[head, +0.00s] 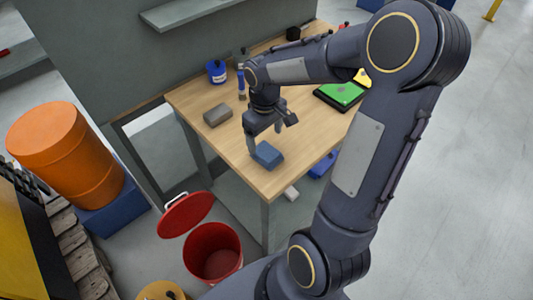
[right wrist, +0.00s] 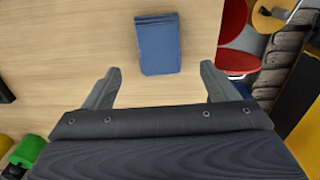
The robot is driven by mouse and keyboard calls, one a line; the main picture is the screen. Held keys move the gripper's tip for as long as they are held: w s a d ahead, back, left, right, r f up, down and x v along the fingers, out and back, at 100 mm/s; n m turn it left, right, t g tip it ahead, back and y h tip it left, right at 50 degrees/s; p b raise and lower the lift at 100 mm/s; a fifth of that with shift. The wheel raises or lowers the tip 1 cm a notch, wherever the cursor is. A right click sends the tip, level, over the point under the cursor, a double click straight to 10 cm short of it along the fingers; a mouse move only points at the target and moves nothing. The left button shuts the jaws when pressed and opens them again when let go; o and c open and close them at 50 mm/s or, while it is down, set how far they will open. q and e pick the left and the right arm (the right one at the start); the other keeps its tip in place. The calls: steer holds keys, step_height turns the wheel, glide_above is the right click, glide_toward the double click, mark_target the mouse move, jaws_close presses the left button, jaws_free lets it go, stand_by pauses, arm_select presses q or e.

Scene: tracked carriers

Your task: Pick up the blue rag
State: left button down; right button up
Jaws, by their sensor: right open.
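The blue rag (head: 268,155) is a folded blue block of cloth lying on the wooden table (head: 296,174) near its front left edge. It also shows in the right wrist view (right wrist: 158,44), just ahead of the fingertips. My right gripper (head: 265,147) reaches down from above right, with its fingers spread near the rag. In the right wrist view the open right gripper (right wrist: 160,82) has clear space between its fingers, and the rag lies beyond them, roughly centred. My left gripper is not in view.
A grey block (head: 217,115), a blue container (head: 216,72) and a green-topped black tray (head: 341,94) are on the table. An open red bin (head: 213,252) stands on the floor below the table's left edge. An orange drum (head: 65,150) is at far left.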

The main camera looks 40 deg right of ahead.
mark_target(267, 151)
steer(key=f, duration=0.5)
steer(key=shift+s+d+f, duration=0.1)
steer(key=shift+s+f, duration=0.1)
steer(key=shift+f, duration=0.1)
steer(key=c, duration=1.1)
steer(key=shift+o, duration=0.2)
steer(key=shift+r, duration=0.15)
